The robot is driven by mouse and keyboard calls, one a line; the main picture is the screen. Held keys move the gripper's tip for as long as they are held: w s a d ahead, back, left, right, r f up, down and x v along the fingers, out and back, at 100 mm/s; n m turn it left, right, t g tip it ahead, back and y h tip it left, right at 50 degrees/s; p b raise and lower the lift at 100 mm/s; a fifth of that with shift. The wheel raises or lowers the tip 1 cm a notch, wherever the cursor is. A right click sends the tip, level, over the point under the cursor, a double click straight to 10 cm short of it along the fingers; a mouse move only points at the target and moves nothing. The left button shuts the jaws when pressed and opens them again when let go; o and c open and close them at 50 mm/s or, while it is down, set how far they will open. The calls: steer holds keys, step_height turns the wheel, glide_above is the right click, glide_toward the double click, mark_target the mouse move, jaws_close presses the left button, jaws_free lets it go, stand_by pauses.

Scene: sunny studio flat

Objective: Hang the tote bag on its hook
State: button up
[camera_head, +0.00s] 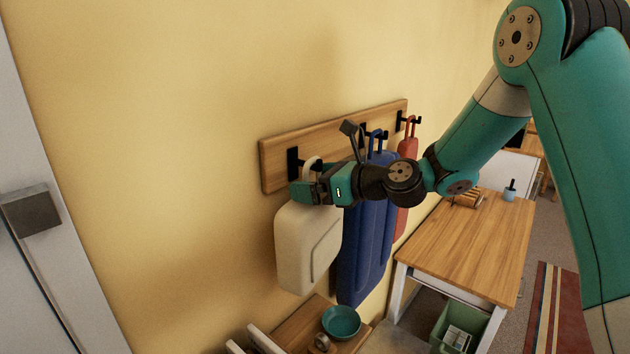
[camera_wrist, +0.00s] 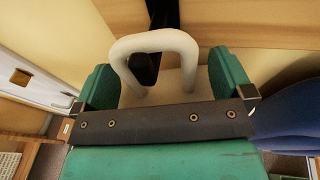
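The cream tote bag (camera_head: 308,248) hangs upright against the wall below the left end of the wooden hook rail. Its pale looped handle (camera_wrist: 155,42) shows in the wrist view, with the black hook (camera_wrist: 146,70) seen through the loop. In the head view this hook (camera_head: 293,163) meets the top of the handle. My gripper (camera_head: 308,188) is at the handle, just above the bag body. In the wrist view its green fingers (camera_wrist: 165,82) stand on either side of the handle, with a gap at the right finger. Contact at the left finger is unclear.
A blue bag (camera_head: 362,245) and a red bag (camera_head: 407,185) hang close to the right on the rail (camera_head: 275,157). Below are a low bench with a teal bowl (camera_head: 341,321) and a wooden table (camera_head: 470,245). The wall left of the rail is clear.

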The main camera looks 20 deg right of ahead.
steer(key=shift+f, duration=0.1)
steer(key=shift+s+d, duration=0.15)
steer(key=shift+d, duration=0.1)
steer(key=b+v, duration=0.7)
steer(key=v, duration=1)
steer(key=s+a+f+n+g+h+b, duration=0.1)
steer(key=s+a+f+n+g+b, duration=0.2)
steer(key=a+f+n, duration=0.4)
steer(key=s+a+f+n+g+b, duration=0.25)
steer(key=s+a+n+g, duration=0.2)
steer(key=n, duration=0.35)
steer(key=s+a+f+n+g+h+b, duration=0.1)
steer(key=s+f+n+g+h+b, duration=0.1)
steer(key=s+f+n, duration=0.3)
steer(key=s+a+f+n+g+h+b, duration=0.1)
steer(key=s+f+n+h, duration=0.3)
steer(key=s+n, duration=0.5)
steer(key=shift+a+f+n+g+b, duration=0.35)
steer(key=shift+f+n+b, duration=0.35)
steer(key=shift+n, duration=1.9)
steer(key=shift+r, duration=0.15)
